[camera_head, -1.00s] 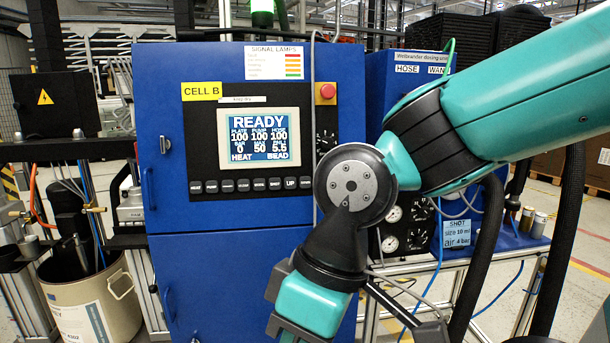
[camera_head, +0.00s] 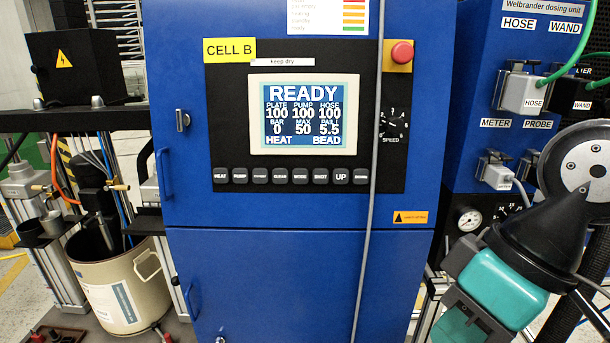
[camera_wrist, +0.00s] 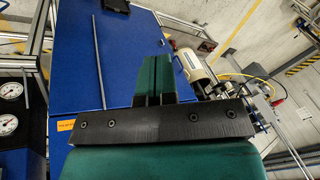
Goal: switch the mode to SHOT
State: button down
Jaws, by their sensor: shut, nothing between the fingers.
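The control panel's screen (camera_head: 304,114) reads READY, with HEAT at bottom left and BEAD at bottom right. Below it runs a row of dark buttons. In the head view my wrist is at the lower right, pointing down and left, well apart from the buttons; the fingertips are not clear there.
A red stop button (camera_head: 402,52) and a speed dial (camera_head: 394,124) sit right of the screen. A blue dosing unit (camera_head: 480,60) with plugs stands at right, a pail (camera_head: 125,290) at left.

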aim_at(300, 176)
jog(key=w+a+r+t+y+p, duration=0.1)
jog(key=w+a+r+y+p, duration=0.15)
jog(key=w+a+p, duration=0.3)
jog(key=w+a+r+t+y+p, duration=0.1)
jog(key=w+a+r+y+p, duration=0.1)
jog(key=w+a+y+p, duration=0.35)
jog(key=w+a+f+m+t+h+p, duration=0.1)
jog(key=w+m+t+p, duration=0.1)
jog(key=w+m+t, duration=0.1)
jog(key=w+a+f+m+t+p, duration=0.1)
jog(key=w+a+m+t+p, duration=0.1)
jog(key=w, duration=0.6)
jog(key=m+t+p, duration=0.1)
jog(key=m+t, duration=0.1)
jog(key=t, duration=0.1)
jog(key=shift+a+f+h, duration=0.3)
jog(key=shift+f+h, duration=0.05)
jog(key=shift+h, duration=0.05)
jog(key=shift+w+d+f+p, duration=0.1)
jog(key=shift+w+f+p, duration=0.15)
jog(key=shift+w+p, duration=0.95)
jog(key=shift+w+f+p, duration=0.3)
jog(key=shift+w+p, duration=0.3)
jog(key=shift+w, duration=1.1)
jog(key=shift+w+d+f+p, duration=0.1)
jog(key=shift+w+f+p, duration=0.15)
jog(key=shift+w+p, duration=0.95)
jog(key=shift+w+b, duration=0.4)
